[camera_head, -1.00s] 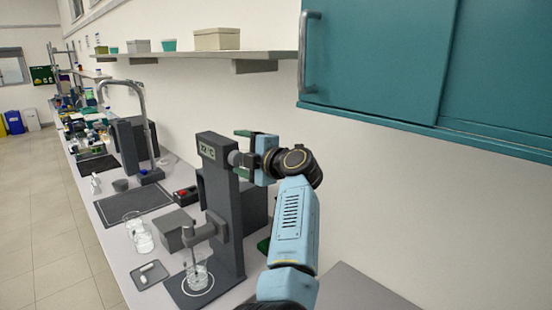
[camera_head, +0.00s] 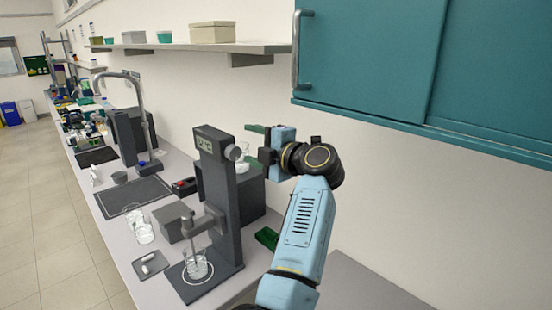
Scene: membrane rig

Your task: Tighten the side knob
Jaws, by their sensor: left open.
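The membrane rig (camera_head: 224,232) is a dark grey upright column on a base, with a small display near its top. A narrow gap shows between the gripper and the knob. The lower finger is partly hidden. My right gripper is out of view.
A glass beaker (camera_head: 196,266) stands on the rig's base under a stirring rod. A small tray (camera_head: 152,265) and glassware (camera_head: 139,226) lie to the left. A teal cabinet (camera_head: 370,60) hangs at upper right, and a shelf (camera_head: 200,48) runs along the wall.

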